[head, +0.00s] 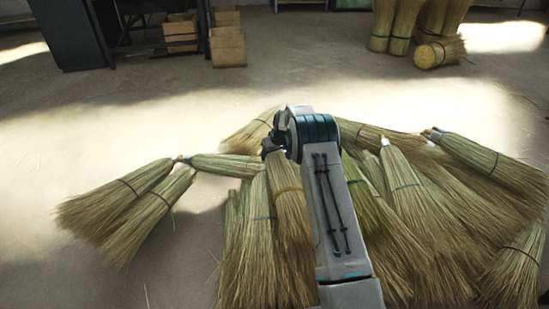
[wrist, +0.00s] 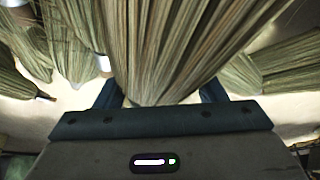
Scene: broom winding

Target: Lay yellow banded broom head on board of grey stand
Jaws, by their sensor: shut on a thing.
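The yellow banded broom head (head: 291,222) hangs bristles down below my gripper (head: 272,146), over the pile in the head view. Its yellow band (head: 286,190) shows partway down. My gripper is shut on its narrow upper end. In the wrist view the straw of the broom head (wrist: 160,45) fans out from between the two dark fingers of my gripper (wrist: 160,93). My arm hides part of the pile behind. I cannot tell whether the bristles touch the brooms below. I cannot make out the grey stand in either view.
Several loose broom heads (head: 405,190) lie piled around my arm. Others (head: 118,200) spread out at the left. A dark cabinet (head: 68,30), cardboard boxes (head: 228,46) and a broom bundle (head: 405,25) stand at the back. The floor (head: 90,120) between is clear.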

